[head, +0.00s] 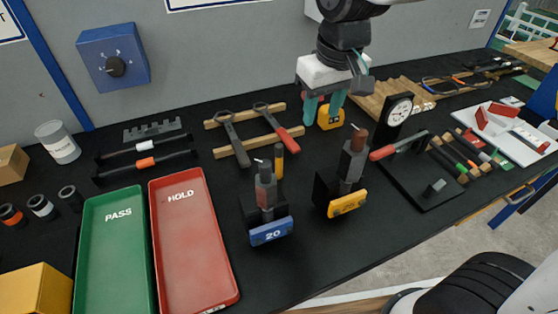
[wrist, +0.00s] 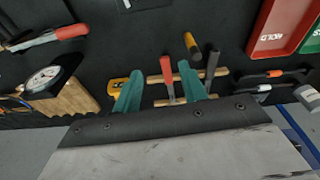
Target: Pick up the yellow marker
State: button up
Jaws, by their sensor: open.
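The yellow marker (head: 279,158) stands upright on the black bench top, just behind the blue "20" block. In the wrist view the marker (wrist: 193,43) shows as a short yellow cylinder with a dark end, near the tip of the right finger and beyond it. My gripper (head: 323,109) has teal fingers spread apart with nothing between them. It hangs above the back of the bench, behind and to the right of the marker. In the wrist view my gripper (wrist: 160,68) is open over the tool rack.
A wooden rack (head: 238,150) holds tools with black and red (head: 285,136) handles beside the marker. A blue block (head: 270,232) and yellow block (head: 347,205) with upright tools stand in front. A yellow tape measure (head: 331,117) lies below my gripper. Red (head: 222,285) and green trays (head: 88,230) are left.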

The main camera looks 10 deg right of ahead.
jog(key=n+g, duration=0.2)
send_over(278, 145)
jog(key=shift+h, duration=0.3)
jog(key=f, duration=0.5)
jog(key=shift+s+d+f, duration=0.15)
jog(key=shift+s+d, duration=0.1)
jog(key=shift+a+f, duration=0.15)
jog(key=shift+f, duration=0.15)
jog(key=f, duration=0.7)
jog(key=shift+w+f, duration=0.25)
jog(key=shift+w, duration=0.05)
grip_shut()
